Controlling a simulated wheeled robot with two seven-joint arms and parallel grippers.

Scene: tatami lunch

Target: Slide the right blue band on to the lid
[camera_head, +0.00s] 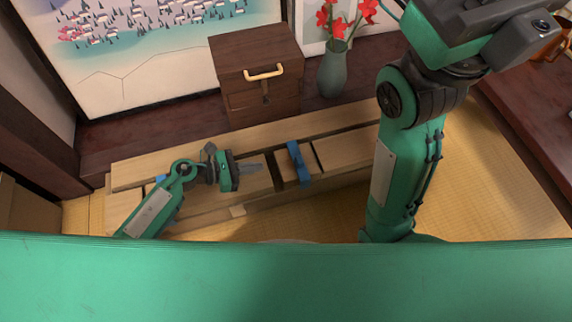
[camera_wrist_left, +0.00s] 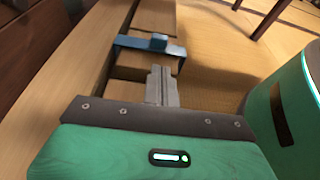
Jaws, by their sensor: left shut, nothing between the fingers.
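The right blue band (camera_head: 298,162) wraps across a narrow wooden piece of the long, low wooden box (camera_head: 345,150), with dark gaps on either side. It also shows in the left wrist view (camera_wrist_left: 150,46), ahead of the fingertips, with a raised blue block on top. My left gripper (camera_head: 256,167) is shut and empty, just left of this band and apart from it; its grey fingers (camera_wrist_left: 162,86) point towards the band. Another blue band (camera_head: 160,179) shows at the left, mostly hidden behind my left arm. I cannot tell which wooden panel is the lid.
A dark wooden cabinet (camera_head: 255,75) with a brass-coloured handle and a grey-green vase (camera_head: 334,72) with red flowers stand behind the box. Yellow tatami (camera_head: 470,170) is clear on the right. My right arm rises over the box's right end.

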